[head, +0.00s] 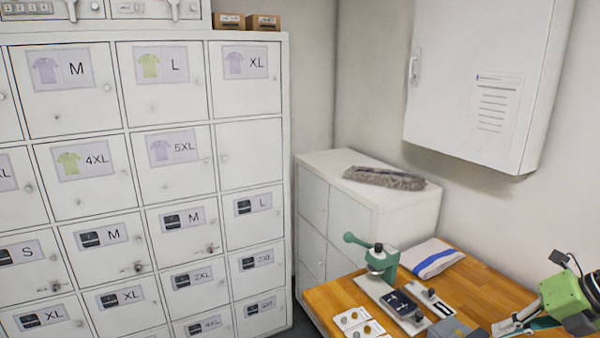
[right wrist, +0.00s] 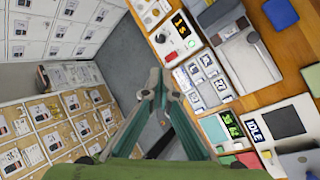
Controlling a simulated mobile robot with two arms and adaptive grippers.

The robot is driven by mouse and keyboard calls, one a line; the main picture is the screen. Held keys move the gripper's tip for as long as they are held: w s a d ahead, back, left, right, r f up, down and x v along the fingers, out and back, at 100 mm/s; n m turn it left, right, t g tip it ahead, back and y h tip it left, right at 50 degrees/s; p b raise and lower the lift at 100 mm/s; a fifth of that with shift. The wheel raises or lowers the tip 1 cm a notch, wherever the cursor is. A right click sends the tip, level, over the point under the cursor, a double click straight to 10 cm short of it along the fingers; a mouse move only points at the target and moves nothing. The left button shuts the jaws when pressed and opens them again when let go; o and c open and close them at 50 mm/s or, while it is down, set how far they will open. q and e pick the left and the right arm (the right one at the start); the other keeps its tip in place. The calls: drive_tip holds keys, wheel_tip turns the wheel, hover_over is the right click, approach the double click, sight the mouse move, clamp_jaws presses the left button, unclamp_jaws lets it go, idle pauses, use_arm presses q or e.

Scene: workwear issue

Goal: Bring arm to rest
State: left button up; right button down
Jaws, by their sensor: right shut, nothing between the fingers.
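My right arm comes in at the lower right of the head view, with a green wrist body. My right gripper (head: 512,324) is above the front right of the wooden table. In the right wrist view the fingers of my right gripper (right wrist: 160,90) meet at the tips, and nothing shows between them. Below the fingers I see grey floor and the table's edge. My left gripper is in neither view.
The wooden table (head: 480,287) holds a green press (head: 378,262), a folded white and blue cloth (head: 433,257) and small devices. White lockers (head: 262,150) stand at left. A low white cabinet (head: 395,205) stands behind. A wall cabinet (head: 450,85) hangs at upper right.

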drive_tip(key=s+a+f+m+t+h, duration=0.1)
drive_tip(key=s+f+m+t+h, duration=0.25)
drive_tip(key=f+m, duration=0.6)
drive_tip(key=s+f+m+t+h, duration=0.3)
drive_tip(key=f+m+t+h, duration=0.15)
drive_tip(key=m, duration=0.95)
drive_tip(key=s+a+f+m+g+y, duration=0.2)
drive_tip(key=s+a+f+m+g, duration=0.25)
drive_tip(key=s+a, duration=0.5)
drive_tip(key=s+a+f+m+g+y, duration=0.1)
drive_tip(key=s+a+f+m+g, duration=0.3)
drive_tip(key=s+a, duration=0.55)
wheel_tip(320, 180, down, 32)
drive_tip(key=s+n+g+b, duration=0.1)
drive_tip(key=g+b, duration=0.1)
drive_tip(key=b, duration=0.5)
use_arm(q)
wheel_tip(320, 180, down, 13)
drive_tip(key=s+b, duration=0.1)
drive_tip(key=b, duration=0.5)
use_arm(e)
drive_tip(key=s+d+f, duration=0.1)
drive_tip(key=s+f, duration=0.7)
drive_tip(key=f, duration=0.3)
drive_tip(key=s+d+f+g, duration=0.1)
drive_tip(key=s+d+f, duration=0.1)
drive_tip(key=s+f, duration=0.7)
wheel_tip(320, 180, down, 3)
drive_tip(key=shift+s+f+n, duration=0.1)
drive_tip(key=shift+s+n, duration=0.2)
